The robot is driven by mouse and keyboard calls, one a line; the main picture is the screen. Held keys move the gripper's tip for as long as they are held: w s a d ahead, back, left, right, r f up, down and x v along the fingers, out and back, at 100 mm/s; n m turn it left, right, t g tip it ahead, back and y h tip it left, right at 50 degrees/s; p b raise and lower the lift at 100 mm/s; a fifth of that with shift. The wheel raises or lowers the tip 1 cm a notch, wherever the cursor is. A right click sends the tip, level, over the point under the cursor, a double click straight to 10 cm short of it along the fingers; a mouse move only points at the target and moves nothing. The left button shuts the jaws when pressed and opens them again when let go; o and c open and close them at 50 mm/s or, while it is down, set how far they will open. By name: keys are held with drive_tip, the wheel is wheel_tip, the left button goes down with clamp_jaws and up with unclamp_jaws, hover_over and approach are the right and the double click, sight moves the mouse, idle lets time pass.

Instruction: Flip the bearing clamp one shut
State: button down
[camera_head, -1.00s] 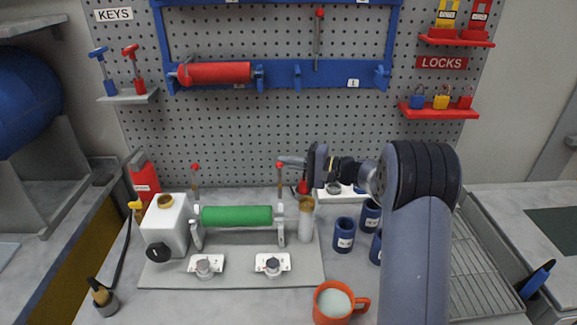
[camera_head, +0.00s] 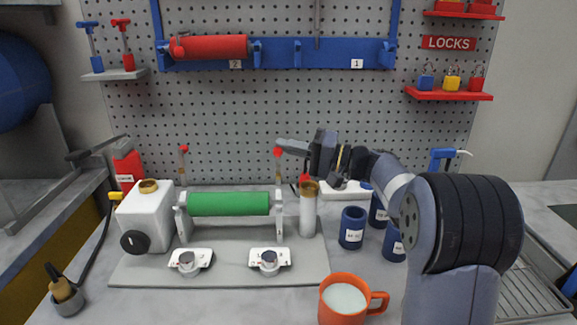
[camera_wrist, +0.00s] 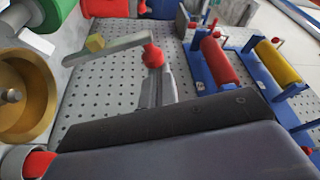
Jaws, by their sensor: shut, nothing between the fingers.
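A green roller (camera_head: 228,204) lies in a stand between two end supports. A clamp lever with a red knob stands upright at each end, the left one (camera_head: 184,149) and the right one (camera_head: 278,153). I cannot tell by a label which is clamp one. My gripper (camera_head: 284,146) is shut and empty, its tip right at the right lever's red knob, seeming to touch or nearly touch it. In the wrist view, a red knob (camera_wrist: 153,56) on a grey lever is just beyond my fingertips (camera_wrist: 158,88). The roller's green end (camera_wrist: 55,12) shows at the top left.
A white tank (camera_head: 147,215) stands left of the roller, a brass-topped cylinder (camera_head: 308,212) right of it. Blue cups (camera_head: 353,228) and an orange mug (camera_head: 344,300) stand near my arm. A pegboard with a red roller (camera_head: 212,47) rises behind.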

sight(280, 154)
drive_tip(key=s+n+b, duration=0.1)
drive_tip(key=n+b, duration=0.1)
drive_tip(key=b, duration=0.1)
drive_tip(key=s+n+g+y+b, duration=0.1)
drive_tip(key=n+b, duration=0.1)
drive_tip(key=b, duration=0.1)
drive_tip(key=f+n+b, duration=0.1)
drive_tip(key=b, duration=0.2)
drive_tip(key=shift+s+f+n+y+b, duration=0.1)
drive_tip(key=shift+s+n+y+b, duration=0.2)
drive_tip(key=shift+s+n+y, duration=0.1)
drive_tip(key=s+n+g+b, duration=0.1)
drive_tip(key=n+b, duration=0.1)
drive_tip(key=b, duration=0.1)
drive_tip(key=s+n+g+y+b, duration=0.1)
drive_tip(key=n+b, duration=0.2)
drive_tip(key=b, duration=0.1)
drive_tip(key=shift+s+n+b, duration=0.1)
drive_tip(key=shift+n+b, duration=0.2)
wheel_tip(280, 154, up, 10)
drive_tip(key=p, duration=0.3)
drive_tip(key=shift+p, duration=0.4)
